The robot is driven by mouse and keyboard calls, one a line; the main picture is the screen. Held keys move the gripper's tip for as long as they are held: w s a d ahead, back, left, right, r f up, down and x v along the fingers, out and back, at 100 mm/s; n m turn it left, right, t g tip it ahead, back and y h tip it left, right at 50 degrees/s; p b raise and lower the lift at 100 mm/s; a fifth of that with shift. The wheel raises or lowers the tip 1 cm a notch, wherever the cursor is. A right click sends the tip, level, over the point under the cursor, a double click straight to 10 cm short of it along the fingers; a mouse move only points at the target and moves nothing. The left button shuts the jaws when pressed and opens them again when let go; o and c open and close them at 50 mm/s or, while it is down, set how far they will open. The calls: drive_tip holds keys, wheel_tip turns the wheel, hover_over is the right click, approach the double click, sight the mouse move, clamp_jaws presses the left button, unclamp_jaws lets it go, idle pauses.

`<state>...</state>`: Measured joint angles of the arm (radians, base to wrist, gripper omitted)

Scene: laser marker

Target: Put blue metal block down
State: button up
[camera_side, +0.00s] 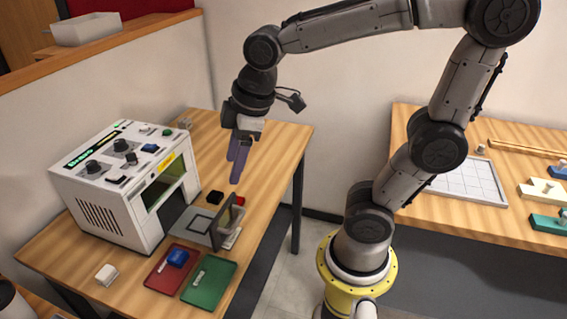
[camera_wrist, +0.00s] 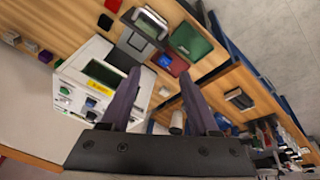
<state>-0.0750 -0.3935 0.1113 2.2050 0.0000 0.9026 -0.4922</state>
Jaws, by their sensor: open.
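The blue metal block (camera_side: 177,258) sits in the red tray (camera_side: 160,279) at the front of the table. The wrist view also shows the blue block (camera_wrist: 165,61) in the red tray (camera_wrist: 180,66), beyond my fingers. My gripper (camera_side: 237,168) hangs above the table, to the right of the white laser marker (camera_side: 118,180), with its purple fingers pointing down. The gripper also shows in the wrist view (camera_wrist: 161,78), with its two fingers apart and nothing between them. It is well clear of the block.
A green tray (camera_side: 212,284) lies beside the red one. A grey fixture with an upright plate (camera_side: 228,222) stands behind the trays, with a black block (camera_side: 215,197) near it. A small white block (camera_side: 106,274) lies at the front left. The table's right edge is close to the gripper.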

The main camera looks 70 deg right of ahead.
drive_tip(key=s+d+m+t, duration=0.2)
drive_tip(key=s+m, duration=0.4)
drive_tip(key=s, duration=0.3)
drive_tip(key=shift+s, duration=0.1)
idle(0.7)
